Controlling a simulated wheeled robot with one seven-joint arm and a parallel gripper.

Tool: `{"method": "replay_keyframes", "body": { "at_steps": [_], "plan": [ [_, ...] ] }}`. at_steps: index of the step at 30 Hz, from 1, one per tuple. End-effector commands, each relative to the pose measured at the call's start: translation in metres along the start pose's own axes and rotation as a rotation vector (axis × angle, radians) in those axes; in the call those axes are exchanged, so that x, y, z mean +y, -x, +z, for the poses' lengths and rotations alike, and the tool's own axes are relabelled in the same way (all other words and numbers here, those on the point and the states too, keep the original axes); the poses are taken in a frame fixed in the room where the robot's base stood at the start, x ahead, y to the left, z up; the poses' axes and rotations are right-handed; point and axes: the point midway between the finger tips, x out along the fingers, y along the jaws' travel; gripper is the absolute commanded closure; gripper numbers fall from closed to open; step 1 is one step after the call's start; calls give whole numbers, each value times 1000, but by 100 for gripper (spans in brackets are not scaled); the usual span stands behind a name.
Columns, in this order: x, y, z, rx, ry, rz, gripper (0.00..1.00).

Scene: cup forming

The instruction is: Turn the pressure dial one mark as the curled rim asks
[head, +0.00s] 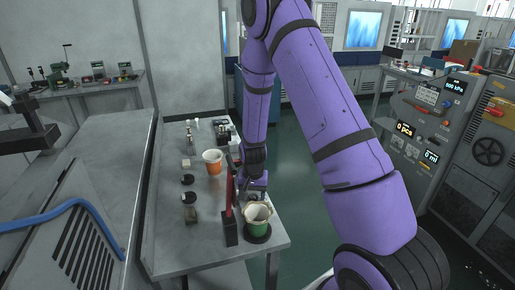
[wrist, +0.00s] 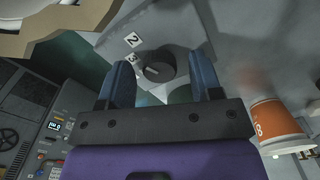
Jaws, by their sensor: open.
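The pressure dial (wrist: 158,66) is a dark round knob on a grey panel in the wrist view, with white labels "2" and "3" beside it. My gripper (wrist: 164,80) is open, with one blue finger to each side of the dial; I cannot tell whether they touch it. In the head view my gripper (head: 254,184) is low over the table's right side, and the dial is not clear there. A green-and-white cup (head: 258,227) with a pale rim stands on a dark round base beside it.
An orange-and-white cup (head: 212,168) stands farther back on the grey table (head: 180,245); an orange cup also shows in the wrist view (wrist: 277,125). A red upright piece on a black block (head: 231,230) stands close left of my gripper. Several small items lie along the table.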

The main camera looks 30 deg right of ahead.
Motion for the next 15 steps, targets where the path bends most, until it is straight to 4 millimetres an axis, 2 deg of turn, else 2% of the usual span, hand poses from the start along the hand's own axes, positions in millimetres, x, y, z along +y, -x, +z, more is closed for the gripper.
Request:
{"method": "replay_keyframes", "body": {
  "at_steps": [11, 15],
  "plan": [
    [0, 0, 0, 1, 602, -1, 41],
    [-1, 28, -1, 5, 593, -1, 41]
  ]
}}
